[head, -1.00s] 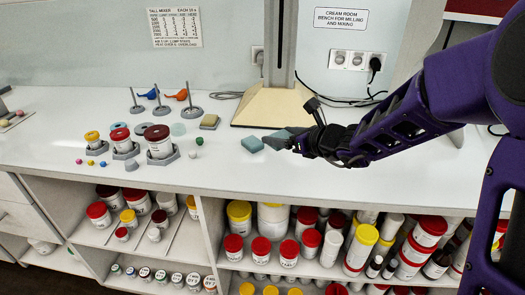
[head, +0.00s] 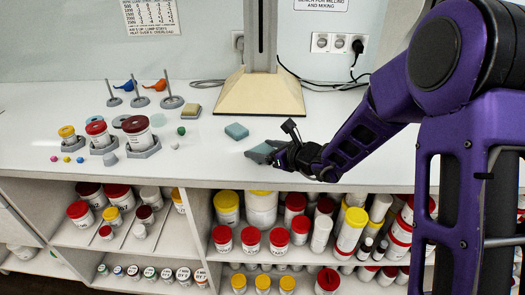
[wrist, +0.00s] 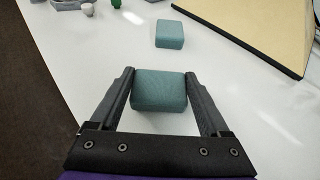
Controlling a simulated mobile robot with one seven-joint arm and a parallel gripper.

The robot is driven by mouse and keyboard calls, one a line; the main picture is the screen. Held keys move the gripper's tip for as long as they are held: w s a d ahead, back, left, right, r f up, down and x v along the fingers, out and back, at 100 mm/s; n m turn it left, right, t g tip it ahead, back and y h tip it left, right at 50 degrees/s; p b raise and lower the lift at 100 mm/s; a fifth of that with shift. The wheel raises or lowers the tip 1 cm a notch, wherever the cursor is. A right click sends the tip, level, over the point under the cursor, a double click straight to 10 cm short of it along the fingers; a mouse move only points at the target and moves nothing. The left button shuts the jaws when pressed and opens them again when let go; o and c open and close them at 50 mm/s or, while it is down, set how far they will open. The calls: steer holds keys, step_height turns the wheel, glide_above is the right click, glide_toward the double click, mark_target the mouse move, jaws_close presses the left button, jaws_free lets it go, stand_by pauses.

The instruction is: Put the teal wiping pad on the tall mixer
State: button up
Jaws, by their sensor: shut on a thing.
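My gripper (head: 262,151) is low over the front part of the white bench, with its fingers closed around a teal pad (wrist: 160,91). In the wrist view the pad fills the space between the fingers; whether it touches the bench I cannot tell. A second, similar teal pad (head: 236,131) lies on the bench just beyond and to the left of my gripper; it also shows ahead in the wrist view (wrist: 170,33). What appears to be the tall mixer, a grey column (head: 262,36) on a wide cream base (head: 262,97), stands at the back. Its top is out of view.
Left on the bench (head: 60,112) are lidded jars in grey holders (head: 137,134), small coloured balls, upright rods on round bases (head: 171,98) and a tan-topped block (head: 193,110). Shelves of jars sit below the front edge. Cables and sockets (head: 338,43) are behind the mixer.

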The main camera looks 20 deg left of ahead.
steer(key=shift+f, duration=0.2)
steer(key=o, duration=1.2)
steer(key=shift+r, duration=0.1)
steer(key=shift+c, duration=0.2)
steer(key=shift+r, duration=0.15)
steer(key=shift+d+r, duration=0.1)
steer(key=shift+d, duration=0.1)
steer(key=p+v, duration=0.1)
steer(key=v, duration=1)
steer(key=shift+s+d+r, duration=0.1)
steer(key=shift+s+d, duration=0.1)
steer(key=shift+d, duration=0.05)
